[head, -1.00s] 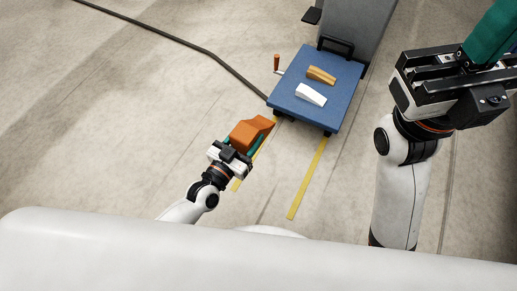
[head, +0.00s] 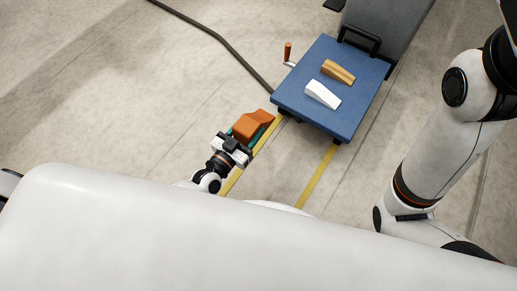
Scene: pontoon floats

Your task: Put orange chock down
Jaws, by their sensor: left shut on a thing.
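The orange chock (head: 251,125) is a wedge-shaped block just left of the blue platform's near-left corner. My left gripper (head: 243,137) is shut on it, with teal fingers along its sides. Its thin end points up and right, toward the platform. I cannot tell whether the chock touches the floor or hangs above it. My right arm comes in at the right edge, but its gripper is out of the picture.
A dark cable (head: 235,54) and yellow lines (head: 318,174) lie on the floor. The floor at left is clear.

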